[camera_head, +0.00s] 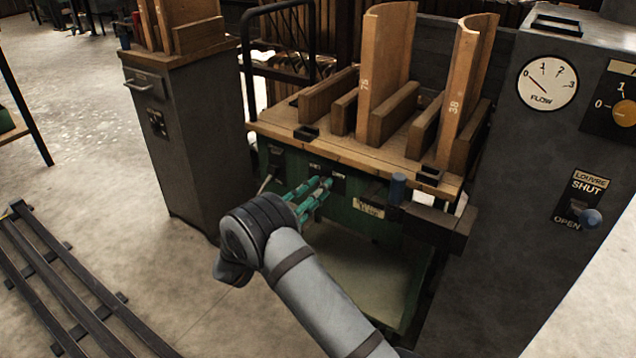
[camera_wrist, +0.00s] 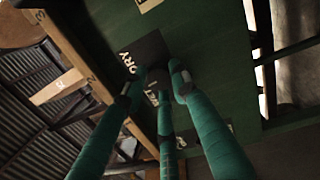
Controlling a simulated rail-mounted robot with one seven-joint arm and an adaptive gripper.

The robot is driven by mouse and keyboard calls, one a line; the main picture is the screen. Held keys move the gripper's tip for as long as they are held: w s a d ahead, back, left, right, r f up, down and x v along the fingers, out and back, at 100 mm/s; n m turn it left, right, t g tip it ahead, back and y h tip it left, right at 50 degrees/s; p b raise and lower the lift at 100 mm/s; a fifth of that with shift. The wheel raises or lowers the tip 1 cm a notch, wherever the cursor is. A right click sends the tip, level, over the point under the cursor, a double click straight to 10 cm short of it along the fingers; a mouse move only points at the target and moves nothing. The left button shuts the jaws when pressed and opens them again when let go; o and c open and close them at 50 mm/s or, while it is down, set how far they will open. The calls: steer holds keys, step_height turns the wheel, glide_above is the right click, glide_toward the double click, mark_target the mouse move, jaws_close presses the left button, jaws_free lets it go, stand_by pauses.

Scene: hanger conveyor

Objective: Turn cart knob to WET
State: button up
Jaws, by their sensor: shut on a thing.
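The cart (camera_head: 375,232) has a green body under a wooden top. A dark label plate (camera_head: 338,184) on its front face carries WET at left and DRY at right. My gripper (camera_head: 324,184), with teal fingers, reaches the front face at this plate. In the wrist view my gripper (camera_wrist: 160,82) has its fingertips around the small dark knob (camera_wrist: 157,74) and is shut on it. The plate shows there too, with DRY (camera_wrist: 128,62) and part of WET. The fingers hide most of the knob, so I cannot tell which word it points to.
Wooden uprights (camera_head: 386,65) stand on the cart top. A dark block with a blue-grey peg (camera_head: 397,188) juts out right of my gripper. A grey panel with a FLOW dial (camera_head: 547,83) stands at right, a grey cabinet (camera_head: 200,140) at left. Rails (camera_head: 60,280) lie on the floor.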

steer(key=shift+a+f+n+t+y+p, duration=0.1)
steer(key=shift+n+t+y+p, duration=0.2)
steer(key=shift+n+p, duration=1.45)
steer(key=shift+a+n+t+y+p, duration=0.15)
steer(key=shift+n+y+p, duration=0.4)
steer(key=shift+n, duration=2.3)
steer(key=shift+s+d, duration=0.1)
steer(key=o, duration=0.9)
steer(key=shift+f, duration=0.1)
steer(key=shift+c, duration=0.2)
steer(key=o, duration=0.3)
steer(key=shift+d+h, duration=0.1)
steer(key=shift+h, duration=0.25)
steer(key=v, duration=1.2)
